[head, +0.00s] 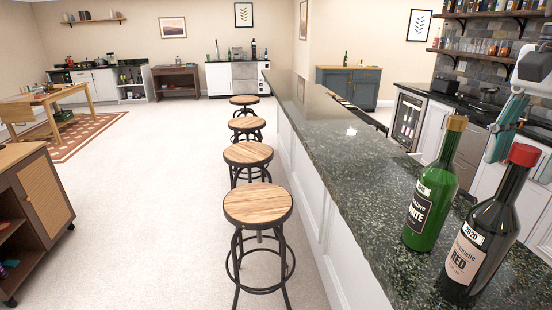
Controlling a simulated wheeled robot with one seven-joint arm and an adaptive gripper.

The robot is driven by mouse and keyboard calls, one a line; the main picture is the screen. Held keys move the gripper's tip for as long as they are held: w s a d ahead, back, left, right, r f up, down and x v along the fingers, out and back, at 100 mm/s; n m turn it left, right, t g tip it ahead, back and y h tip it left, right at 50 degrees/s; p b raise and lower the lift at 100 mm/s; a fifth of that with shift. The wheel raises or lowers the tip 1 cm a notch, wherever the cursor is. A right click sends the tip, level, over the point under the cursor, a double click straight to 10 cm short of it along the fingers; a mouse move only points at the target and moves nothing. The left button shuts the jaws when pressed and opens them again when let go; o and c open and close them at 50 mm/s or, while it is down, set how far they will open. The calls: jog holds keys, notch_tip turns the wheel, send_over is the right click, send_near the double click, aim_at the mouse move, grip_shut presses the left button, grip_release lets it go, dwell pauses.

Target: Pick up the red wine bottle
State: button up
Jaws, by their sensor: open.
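The red wine bottle (478,245) stands upright on the dark granite counter at the lower right of the head view. It is dark glass with a red cap and a pale label reading "RED". A green bottle (431,190) with a gold cap and a dark label stands just left of it. My gripper (516,168) is at the right edge, open, with teal fingers pointing down. Part of the gripper is cut off by the frame edge.
The granite bar counter (372,178) runs away from me, its near half clear left of the bottles. Several wooden stools (258,204) line its left side. Shelves of bottles (484,52) hang at the upper right. A wooden cabinet (36,215) stands at left.

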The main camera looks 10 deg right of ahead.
jog(key=shift+f, duration=0.1)
jog(key=shift+c, duration=0.2)
grip_shut()
